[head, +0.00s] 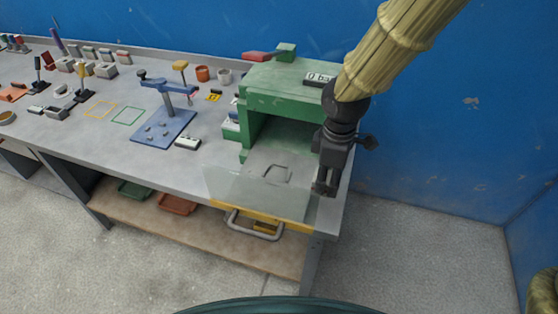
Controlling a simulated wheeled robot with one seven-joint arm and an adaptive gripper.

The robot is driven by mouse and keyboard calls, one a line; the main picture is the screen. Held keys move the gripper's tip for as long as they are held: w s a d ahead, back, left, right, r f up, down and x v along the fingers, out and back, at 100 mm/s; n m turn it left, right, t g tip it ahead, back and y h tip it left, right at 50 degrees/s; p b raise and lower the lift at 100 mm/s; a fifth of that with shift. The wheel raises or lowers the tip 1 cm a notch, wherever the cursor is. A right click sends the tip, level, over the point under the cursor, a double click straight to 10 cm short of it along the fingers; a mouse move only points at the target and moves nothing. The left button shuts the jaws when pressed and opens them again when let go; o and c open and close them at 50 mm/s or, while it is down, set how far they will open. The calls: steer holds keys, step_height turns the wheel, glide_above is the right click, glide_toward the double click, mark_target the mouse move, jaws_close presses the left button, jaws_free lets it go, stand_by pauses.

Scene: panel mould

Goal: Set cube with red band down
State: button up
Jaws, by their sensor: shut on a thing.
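My gripper (325,188) points down at the right front of the green box (290,90), by the right edge of its clear front panel (260,192). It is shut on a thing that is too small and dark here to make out. No red band shows between the fingers, and I cannot pick out a cube with a red band elsewhere. The green box is open at the front, with a pale floor and a dark loop outline inside. My gripper and wrist hide part of its right side.
The clear panel sticks out over the bench front, above a yellow strip and a metal handle (255,230). A blue stand (165,125) is left of the box. Yellow (100,108) and green (128,115) outlines mark bare bench. Several small blocks and tools stand further left. A blue wall is behind.

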steer(key=w+a+p, duration=0.1)
steer(key=w+a, duration=0.1)
steer(key=a, duration=0.1)
steer(key=w+a+p, duration=0.1)
steer(key=w+a, duration=0.2)
steer(key=a, duration=0.1)
steer(key=w+a, duration=0.2)
steer(key=a, duration=0.1)
steer(key=shift+w+a+f+p, duration=0.15)
steer(key=shift+p, duration=0.25)
steer(key=shift+w+a, duration=0.25)
steer(key=shift+a, duration=0.25)
steer(key=shift+f+p, duration=0.85)
steer(key=shift+f, duration=0.9)
steer(key=shift+f, duration=0.15)
steer(key=o, duration=1.2)
step_height(320, 180, up, 12)
steer(key=shift+r+b, duration=0.2)
steer(key=shift+b, duration=0.95)
